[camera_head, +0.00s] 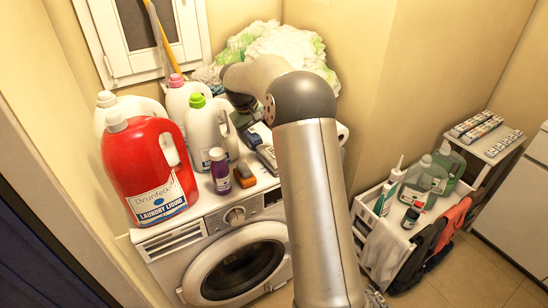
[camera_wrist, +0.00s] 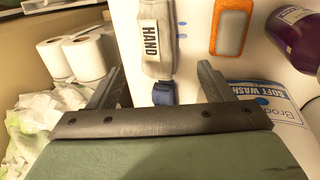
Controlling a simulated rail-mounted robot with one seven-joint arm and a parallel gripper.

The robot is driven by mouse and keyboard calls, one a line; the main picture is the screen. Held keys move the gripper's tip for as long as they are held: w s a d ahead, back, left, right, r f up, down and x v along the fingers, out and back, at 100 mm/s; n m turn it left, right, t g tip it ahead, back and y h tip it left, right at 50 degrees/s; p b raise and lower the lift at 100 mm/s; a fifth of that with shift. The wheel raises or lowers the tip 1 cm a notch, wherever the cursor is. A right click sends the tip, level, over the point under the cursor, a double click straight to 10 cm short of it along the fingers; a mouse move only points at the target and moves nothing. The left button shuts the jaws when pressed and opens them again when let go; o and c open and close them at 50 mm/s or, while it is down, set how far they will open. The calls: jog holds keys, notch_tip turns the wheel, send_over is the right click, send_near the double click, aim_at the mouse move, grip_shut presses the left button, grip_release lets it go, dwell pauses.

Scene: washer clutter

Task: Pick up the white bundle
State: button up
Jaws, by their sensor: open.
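A white and pale green crumpled bundle (camera_head: 285,45) lies in the back corner behind the washing machine, partly hidden by my arm. Similar crumpled white material (camera_wrist: 35,125) shows at the lower left of the wrist view, outside my fingers. My gripper (camera_wrist: 160,78) is open, with a dark finger on each side. A whitish tube marked HAND (camera_wrist: 157,45), with a dark blue cap, lies in the picture between the fingers; contact cannot be told. In the head view my arm hides most of the gripper.
White paper rolls (camera_wrist: 75,55) stand at the left of the wrist view. A red laundry bottle (camera_head: 145,170), white bottles (camera_head: 205,130) and a purple bottle (camera_head: 220,170) crowd the washing machine (camera_head: 235,245). An orange-edged grey item (camera_wrist: 232,27) lies near the tube. A bottle trolley (camera_head: 385,235) stands right.

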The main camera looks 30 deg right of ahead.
aim_at(268, 151)
jog(key=p+x, duration=0.2)
jog(key=x, duration=0.8)
jog(key=shift+w+d+f, duration=0.1)
jog(key=shift+d+f, duration=0.15)
jog(key=shift+f, duration=0.05)
jog(key=c, duration=1.1)
